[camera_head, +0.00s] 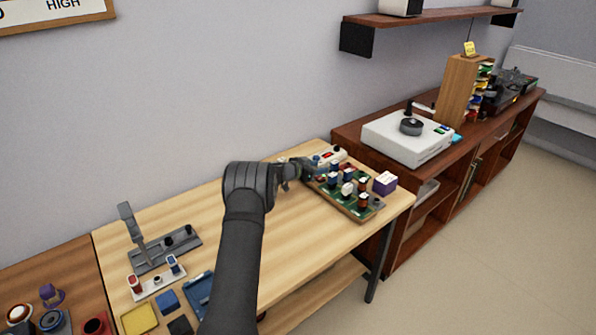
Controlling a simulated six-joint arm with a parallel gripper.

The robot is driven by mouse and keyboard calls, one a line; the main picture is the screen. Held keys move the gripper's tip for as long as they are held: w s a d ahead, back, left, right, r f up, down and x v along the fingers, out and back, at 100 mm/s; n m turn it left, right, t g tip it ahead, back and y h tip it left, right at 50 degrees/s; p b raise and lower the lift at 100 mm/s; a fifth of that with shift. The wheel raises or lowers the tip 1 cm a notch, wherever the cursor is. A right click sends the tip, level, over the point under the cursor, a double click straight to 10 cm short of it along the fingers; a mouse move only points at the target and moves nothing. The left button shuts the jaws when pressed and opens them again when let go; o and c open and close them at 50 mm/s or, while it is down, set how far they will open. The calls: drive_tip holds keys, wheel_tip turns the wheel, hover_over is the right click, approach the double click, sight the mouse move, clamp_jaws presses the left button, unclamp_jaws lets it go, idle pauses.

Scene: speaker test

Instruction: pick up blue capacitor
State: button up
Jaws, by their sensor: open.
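My gripper (308,171) is at the end of my dark arm, at the left edge of a green circuit board (352,206) near the table's far right end. The jaws are open, though they are small and partly dark here. The board bears several upright capacitor-like parts. A blue one (333,179) stands close to the right of my gripper; whether the jaws touch it or reach around it I cannot tell. Another small blue-topped part (172,262) stands in a white holder (160,284) at the table's left.
A purple and white box (384,183) stands right of the board, and a red and white device (328,157) behind it. A grey stand (160,250) is at the left. A blue tray (199,294) lies near my arm. The table's middle (200,217) is mostly bare.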

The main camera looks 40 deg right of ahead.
drive_tip(key=v, duration=0.9)
drive_tip(key=shift+o, duration=1.2)
drive_tip(key=shift+a+r, duration=0.15)
drive_tip(key=shift+a, duration=0.35)
